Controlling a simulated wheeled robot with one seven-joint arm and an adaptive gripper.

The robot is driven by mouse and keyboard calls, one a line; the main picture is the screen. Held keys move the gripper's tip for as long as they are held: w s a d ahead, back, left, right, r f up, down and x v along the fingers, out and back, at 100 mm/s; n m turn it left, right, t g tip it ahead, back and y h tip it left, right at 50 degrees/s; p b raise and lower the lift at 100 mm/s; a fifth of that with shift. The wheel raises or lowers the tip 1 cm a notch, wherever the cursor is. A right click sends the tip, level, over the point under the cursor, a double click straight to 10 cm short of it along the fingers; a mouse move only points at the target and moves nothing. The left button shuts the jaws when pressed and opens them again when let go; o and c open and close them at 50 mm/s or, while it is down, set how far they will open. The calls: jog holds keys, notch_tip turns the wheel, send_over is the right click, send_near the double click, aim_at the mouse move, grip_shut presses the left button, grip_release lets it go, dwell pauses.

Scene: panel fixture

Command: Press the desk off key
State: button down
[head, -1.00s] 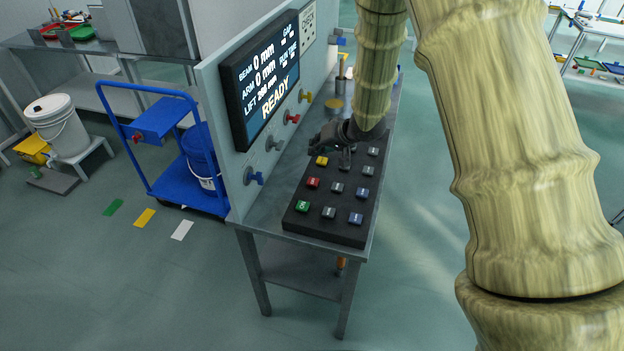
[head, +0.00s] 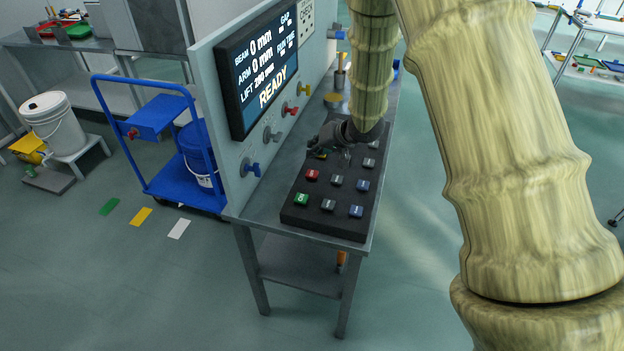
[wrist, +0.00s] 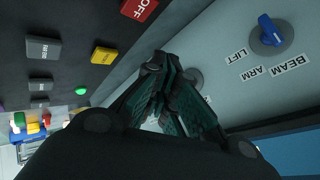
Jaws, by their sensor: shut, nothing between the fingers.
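The desk off key is a red key (head: 312,174) on the black key panel (head: 290,214), in the left column between the green key (head: 301,199) and the yellow key (head: 321,154). In the wrist view the red key (wrist: 138,8) reads OFF and lies at the top edge, partly cut off. My gripper (head: 324,148) is shut and empty, over the far left part of the panel, beyond the red key. It partly hides the yellow key in the head view. In the wrist view its fingertips (wrist: 154,62) are apart from the red key.
Grey and blue keys fill the other columns. An upright board with a READY screen (head: 263,75) and several coloured knobs, one blue (head: 250,167), stands close left of the panel. A blue trolley (head: 165,185) stands farther left.

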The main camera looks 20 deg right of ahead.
aim_at(314, 172)
notch_tip(314, 172, down, 3)
jog(key=shift+r+b, duration=0.15)
jog(key=shift+b, duration=0.75)
jog(key=shift+f, duration=1)
jog(key=shift+f, duration=0.9)
dwell(0.7)
jog(key=shift+r, duration=0.2)
jog(key=shift+r+p, duration=0.7)
jog(key=shift+p, duration=0.45)
jog(key=shift+r, duration=0.1)
notch_tip(314, 172, up, 5)
jog(key=p, duration=0.5)
dwell(0.5)
